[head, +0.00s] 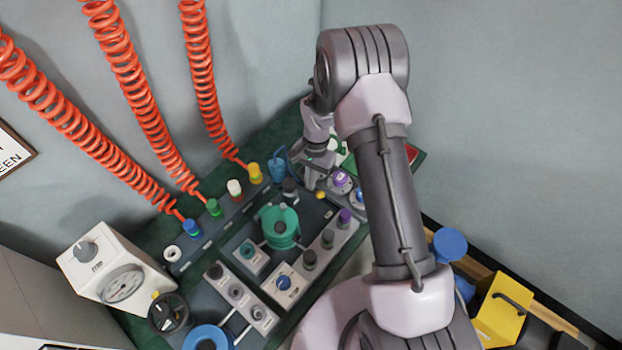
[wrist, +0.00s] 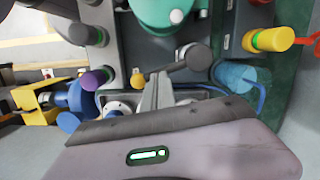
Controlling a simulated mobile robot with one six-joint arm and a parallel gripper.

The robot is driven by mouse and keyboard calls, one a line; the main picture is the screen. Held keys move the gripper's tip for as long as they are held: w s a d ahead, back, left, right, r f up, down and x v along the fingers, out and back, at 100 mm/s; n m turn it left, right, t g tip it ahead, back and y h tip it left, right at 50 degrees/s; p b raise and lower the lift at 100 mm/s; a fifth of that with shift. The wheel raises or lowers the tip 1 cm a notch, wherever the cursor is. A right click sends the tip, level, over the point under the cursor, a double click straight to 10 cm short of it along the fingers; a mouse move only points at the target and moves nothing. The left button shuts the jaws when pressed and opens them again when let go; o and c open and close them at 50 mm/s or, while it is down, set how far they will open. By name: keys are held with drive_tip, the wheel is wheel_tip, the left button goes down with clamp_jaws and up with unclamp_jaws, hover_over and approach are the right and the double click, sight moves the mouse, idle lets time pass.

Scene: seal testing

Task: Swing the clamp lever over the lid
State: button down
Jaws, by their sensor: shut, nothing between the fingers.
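The teal round chamber (head: 280,232) with its lid and dark centre knob stands in the middle of the dark base plate. In the wrist view its teal top (wrist: 165,10) is cut by the upper edge. A dark grey lever with a round end (wrist: 197,58), apparently the clamp lever, lies beside the chamber; its dark end (head: 290,187) shows behind the chamber in the head view. My gripper (head: 314,180) is shut and empty, low beside this lever. In the wrist view its fingers (wrist: 152,92) are close to the lever's near end; I cannot tell if they touch it.
A blue cup (head: 278,165) stands behind the lever. Orange coiled hoses (head: 135,90) hang at the left. A white gauge box (head: 112,262) stands front left.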

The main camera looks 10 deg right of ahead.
drive_tip(key=s+a+m+t+p, duration=0.1)
drive_tip(key=s+a+m, duration=0.2)
drive_tip(key=a+m, duration=0.4)
drive_tip(key=m, duration=0.6)
drive_tip(key=shift+s+m+t+p, duration=0.3)
drive_tip(key=shift+s+t+p, duration=0.1)
drive_tip(key=shift+a, duration=0.15)
idle(0.9)
